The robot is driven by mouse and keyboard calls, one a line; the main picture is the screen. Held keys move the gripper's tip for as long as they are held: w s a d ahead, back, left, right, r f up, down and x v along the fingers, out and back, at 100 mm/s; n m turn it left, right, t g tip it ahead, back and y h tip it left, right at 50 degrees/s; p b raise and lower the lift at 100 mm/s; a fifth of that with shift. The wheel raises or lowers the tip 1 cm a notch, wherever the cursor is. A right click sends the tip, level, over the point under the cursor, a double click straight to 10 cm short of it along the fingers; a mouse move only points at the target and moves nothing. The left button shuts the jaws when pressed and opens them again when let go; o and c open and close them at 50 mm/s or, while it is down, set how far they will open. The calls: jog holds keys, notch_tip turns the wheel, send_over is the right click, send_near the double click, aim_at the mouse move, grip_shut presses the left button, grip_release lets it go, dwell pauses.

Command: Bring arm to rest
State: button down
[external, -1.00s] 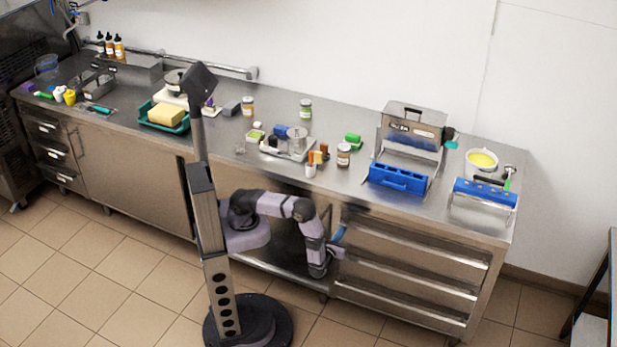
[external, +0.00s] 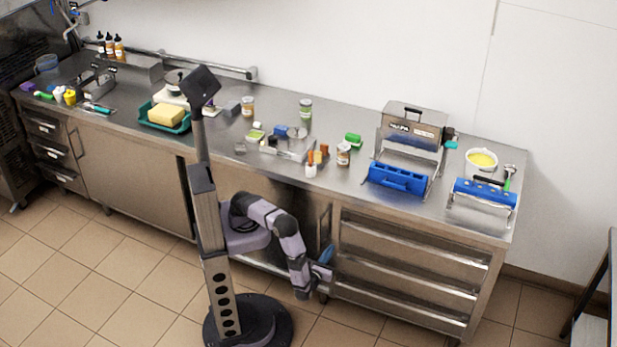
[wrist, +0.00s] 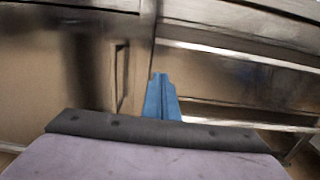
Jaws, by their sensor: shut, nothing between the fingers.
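My gripper (external: 327,253) has blue fingers that point at the front of the steel counter, below the worktop. In the wrist view its blue fingers (wrist: 161,98) lie together, shut with nothing between them. The arm is folded low beside my column, with its elbow bent downward. The gripper is in front of the cabinet beside the drawers and holds nothing. Whether the fingertips touch the cabinet front cannot be told.
The steel counter (external: 340,192) carries a blue mould (external: 397,178), a yellow block on a green tray (external: 183,126), jars and a bowl (external: 481,160). Drawers (external: 405,265) are right of my gripper. The tiled floor (external: 120,275) is clear at left.

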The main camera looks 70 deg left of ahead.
jog(key=shift+s+d, duration=0.2)
